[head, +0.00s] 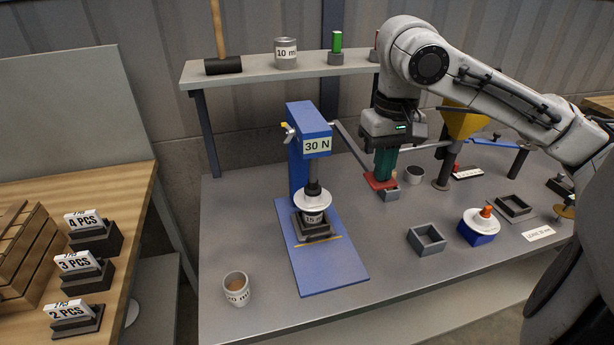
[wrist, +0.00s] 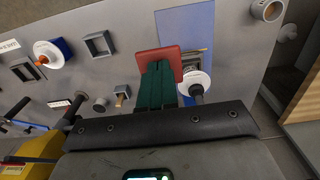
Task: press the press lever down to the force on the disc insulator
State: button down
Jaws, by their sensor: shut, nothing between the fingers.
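The blue press (head: 309,145), marked 30 N, stands on a blue base plate on the grey bench. Its lever (head: 350,148) slopes down to the right and ends at a red pad (head: 379,183). The white disc insulator (head: 313,202) sits upright in a dark holder under the press ram; it also shows in the wrist view (wrist: 187,84). My gripper (head: 384,172) points down with its green fingers shut, holding nothing. Its fingertips are at the red pad, seemingly on its top; the red pad also shows in the wrist view (wrist: 157,62). Exact contact is hidden.
A cup (head: 237,288) stands at the front left. An empty grey tray (head: 426,239) and a blue block with a white disc (head: 478,226) lie to the right. A shelf (head: 270,72) with a hammer and cans runs behind. The bench front is mostly clear.

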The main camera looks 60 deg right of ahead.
jog(key=shift+a+f, duration=0.1)
jog(key=shift+f, duration=1.05)
dwell(0.7)
jog(key=shift+r, duration=0.15)
notch_tip(320, 180, up, 15)
jog(key=p, duration=1.2)
jog(key=shift+f, duration=0.2)
dwell(0.6)
jog(key=shift+w, duration=0.1)
dwell(0.7)
